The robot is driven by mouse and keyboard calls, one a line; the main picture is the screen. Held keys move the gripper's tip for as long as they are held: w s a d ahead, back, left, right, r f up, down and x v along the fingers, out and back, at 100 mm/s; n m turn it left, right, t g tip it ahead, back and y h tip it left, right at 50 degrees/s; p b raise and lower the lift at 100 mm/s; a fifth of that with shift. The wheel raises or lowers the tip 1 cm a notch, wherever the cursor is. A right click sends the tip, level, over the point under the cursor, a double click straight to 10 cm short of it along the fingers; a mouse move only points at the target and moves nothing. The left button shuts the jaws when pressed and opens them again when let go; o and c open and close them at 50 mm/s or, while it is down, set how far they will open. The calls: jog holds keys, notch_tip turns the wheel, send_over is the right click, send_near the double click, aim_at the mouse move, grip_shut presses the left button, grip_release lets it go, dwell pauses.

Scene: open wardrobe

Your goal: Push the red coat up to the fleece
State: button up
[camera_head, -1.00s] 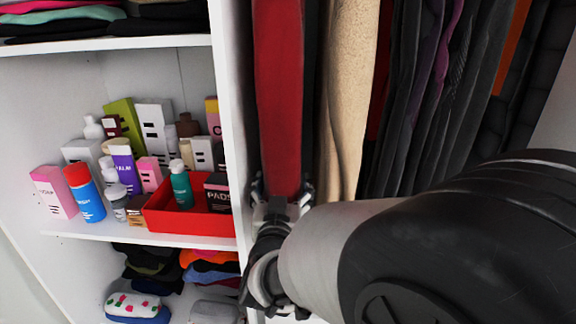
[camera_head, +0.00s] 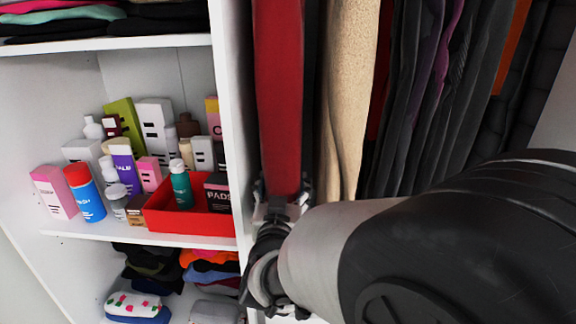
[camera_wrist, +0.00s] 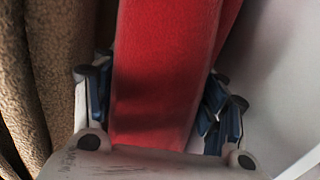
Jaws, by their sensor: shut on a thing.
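The red coat (camera_head: 278,100) hangs edge-on next to the white divider panel in the head view. It fills the middle of the wrist view (camera_wrist: 165,70). My gripper (camera_head: 282,190) is at its lower part, with one finger on each side, and is shut on it. The fingers also show in the wrist view (camera_wrist: 158,100). The tan, rough-textured fleece (camera_head: 347,95) hangs to the right of the coat in the head view, and at the left in the wrist view (camera_wrist: 40,70). A narrow dark gap separates coat and fleece in the head view.
The white divider (camera_head: 230,110) stands close on the coat's left. Shelves left of it hold boxes, bottles, a red tray (camera_head: 165,222) and folded clothes. Several dark garments (camera_head: 440,100) hang to the right of the fleece. My arm covers the lower right.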

aim_at(295, 196)
jog(key=shift+d, duration=0.1)
jog(key=shift+d+b, duration=0.55)
jog(key=shift+d, duration=0.65)
jog(key=o, duration=2)
jog(key=s, duration=0.7)
jog(key=shift+s+a, duration=0.1)
jog(key=shift+s, duration=0.25)
